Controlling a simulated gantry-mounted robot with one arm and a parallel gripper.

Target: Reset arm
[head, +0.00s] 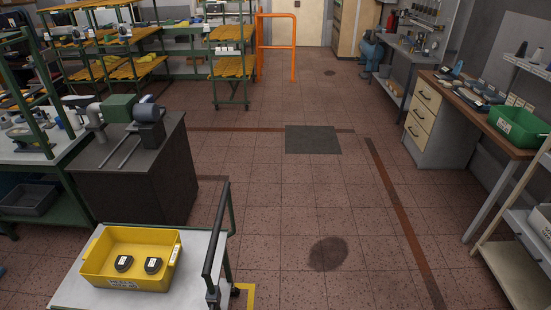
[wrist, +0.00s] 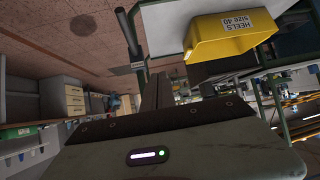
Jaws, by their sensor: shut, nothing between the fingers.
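My gripper (wrist: 157,73) shows in the wrist view, its two dark fingers together with nothing between them. It is not in the head view. A yellow bin (head: 96,272) stands on a pale cart top at the lower left of the head view. Two dark heel pieces lie inside it, a left one (head: 123,263) and a right one (head: 153,265), each with a white label. The bin (wrist: 232,38) also shows at the upper right of the wrist view, its label reading "HEELS SIZE 40". Its inside is hidden there.
The cart (head: 205,262) has a dark handle rail (head: 214,235) on its right side. A dark cabinet with a machine (head: 120,108) stands behind it. A workbench with a green bin (head: 517,128) lines the right. The tiled floor between is open.

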